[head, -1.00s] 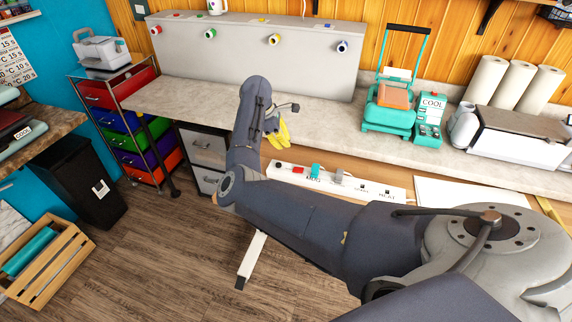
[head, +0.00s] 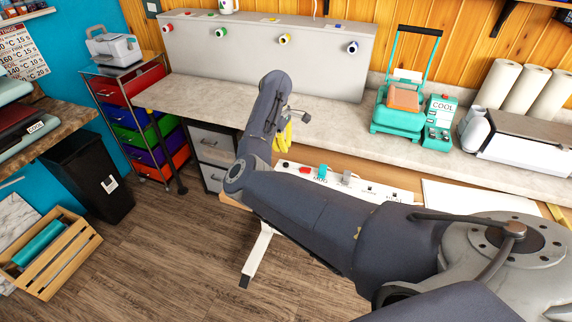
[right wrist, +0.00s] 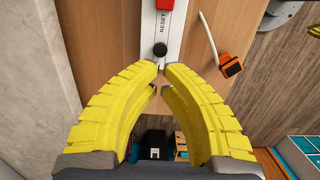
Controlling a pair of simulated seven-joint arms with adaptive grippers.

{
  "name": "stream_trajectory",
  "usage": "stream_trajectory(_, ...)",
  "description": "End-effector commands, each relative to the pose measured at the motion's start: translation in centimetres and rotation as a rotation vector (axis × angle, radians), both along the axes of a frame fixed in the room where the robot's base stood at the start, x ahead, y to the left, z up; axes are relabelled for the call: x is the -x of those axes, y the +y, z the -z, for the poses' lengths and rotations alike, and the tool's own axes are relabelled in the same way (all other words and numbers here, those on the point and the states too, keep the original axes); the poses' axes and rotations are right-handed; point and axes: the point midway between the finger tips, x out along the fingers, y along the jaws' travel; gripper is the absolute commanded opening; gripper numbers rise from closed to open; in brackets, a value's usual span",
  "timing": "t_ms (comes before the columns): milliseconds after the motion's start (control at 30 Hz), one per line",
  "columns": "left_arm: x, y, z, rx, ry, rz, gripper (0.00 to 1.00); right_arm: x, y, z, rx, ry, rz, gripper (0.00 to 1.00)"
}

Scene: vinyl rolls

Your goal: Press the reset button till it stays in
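The reset button is a round black knob (right wrist: 160,50) beside the word RESET on a white strip (right wrist: 163,22) in the right wrist view. The strip also shows in the head view (head: 375,190), lying on a wooden surface. My right gripper (right wrist: 159,70) has yellow fingers that look closed at the tips, with nothing seen between them. Its tips are just below the knob in the picture; I cannot tell if they touch it. In the head view the right gripper (head: 284,137) is over the strip's left end. My left gripper is not in view.
A red switch (head: 305,170), a teal one (head: 321,170) and a grey one (head: 346,176) stand along the strip. An orange-and-black item (right wrist: 230,64) lies right of the strip. A teal press (head: 398,112) stands on the counter behind.

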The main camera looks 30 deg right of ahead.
Motion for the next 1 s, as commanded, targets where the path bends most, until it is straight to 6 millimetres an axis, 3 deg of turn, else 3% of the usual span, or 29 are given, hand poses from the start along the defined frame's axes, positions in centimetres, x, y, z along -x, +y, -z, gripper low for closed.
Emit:
stream_trajectory(500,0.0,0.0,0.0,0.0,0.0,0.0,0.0,0.4,-0.3,5.0,0.001,0.002,-0.001,0.0)
stream_trajectory(1000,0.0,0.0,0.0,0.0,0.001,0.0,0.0,0.5,-0.4,6.2,0.001,0.002,0.0,0.0)
